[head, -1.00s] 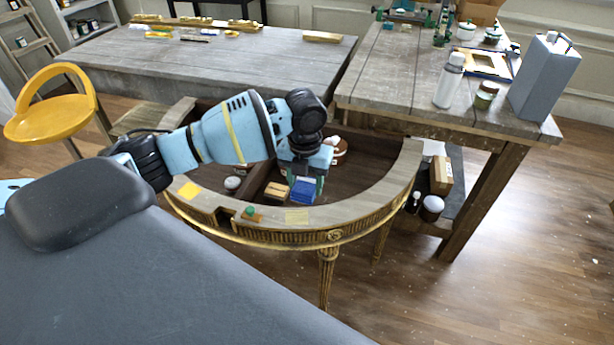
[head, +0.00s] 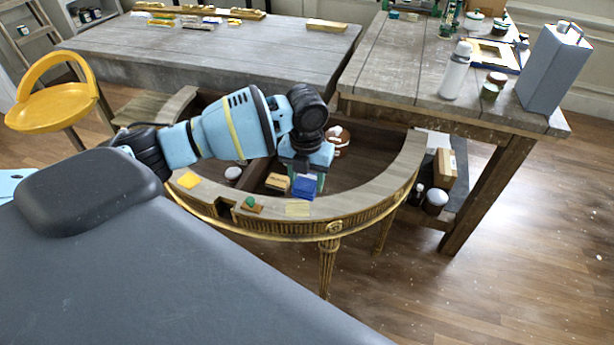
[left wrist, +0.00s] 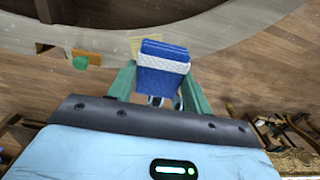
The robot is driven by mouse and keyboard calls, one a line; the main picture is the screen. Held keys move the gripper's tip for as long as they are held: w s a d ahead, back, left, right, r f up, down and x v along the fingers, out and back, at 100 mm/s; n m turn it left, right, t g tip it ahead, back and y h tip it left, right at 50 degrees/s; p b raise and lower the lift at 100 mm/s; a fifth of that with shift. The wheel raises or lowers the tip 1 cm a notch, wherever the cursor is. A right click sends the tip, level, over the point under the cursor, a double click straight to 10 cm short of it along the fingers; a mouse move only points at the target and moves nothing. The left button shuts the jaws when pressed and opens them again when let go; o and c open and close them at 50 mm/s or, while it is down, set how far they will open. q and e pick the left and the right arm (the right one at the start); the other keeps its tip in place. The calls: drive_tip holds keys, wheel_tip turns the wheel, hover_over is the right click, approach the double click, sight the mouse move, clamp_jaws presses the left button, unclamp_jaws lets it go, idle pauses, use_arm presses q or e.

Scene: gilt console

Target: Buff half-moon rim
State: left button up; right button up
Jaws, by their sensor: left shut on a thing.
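The half-moon console (head: 391,183) stands in front of me, with a pale curved top rim and a gilt fluted apron. My left gripper (head: 306,182) reaches over its open middle, close to the inner edge of the front rim. It is shut on a blue block with a white layer (left wrist: 163,58), which also shows in the head view (head: 304,188). In the left wrist view the green fingers flank the block, with the pale rim (left wrist: 210,30) beyond it. I cannot tell whether the block touches the console. My right gripper is not in view.
A tan block (head: 277,182) and a round tin (head: 232,173) are inside the console. Workbenches (head: 220,50) stand behind and right.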

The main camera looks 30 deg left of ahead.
sight(314, 192)
use_arm(q)
drive_tip(key=n, duration=0.1)
drive_tip(key=d+r+n, duration=0.1)
drive_tip(key=n, duration=0.2)
drive_tip(key=shift+s+d+r, duration=0.2)
drive_tip(key=shift+s+d, duration=0.15)
drive_tip(key=n, duration=0.1)
drive_tip(key=d+n, duration=0.1)
drive_tip(key=n, duration=0.1)
drive_tip(key=s+r+n, duration=0.1)
drive_tip(key=n, duration=0.1)
drive_tip(key=shift+d+r, duration=0.1)
drive_tip(key=shift+d, duration=0.15)
drive_tip(key=s+d+r+n, duration=0.1)
drive_tip(key=s+n, duration=0.3)
drive_tip(key=n, duration=0.8)
drive_tip(key=s+d+r+n, duration=0.2)
drive_tip(key=s+d+n, duration=0.2)
drive_tip(key=n, duration=0.8)
drive_tip(key=shift+s+r, duration=0.3)
drive_tip(key=shift+s, duration=0.15)
drive_tip(key=shift+d, duration=0.15)
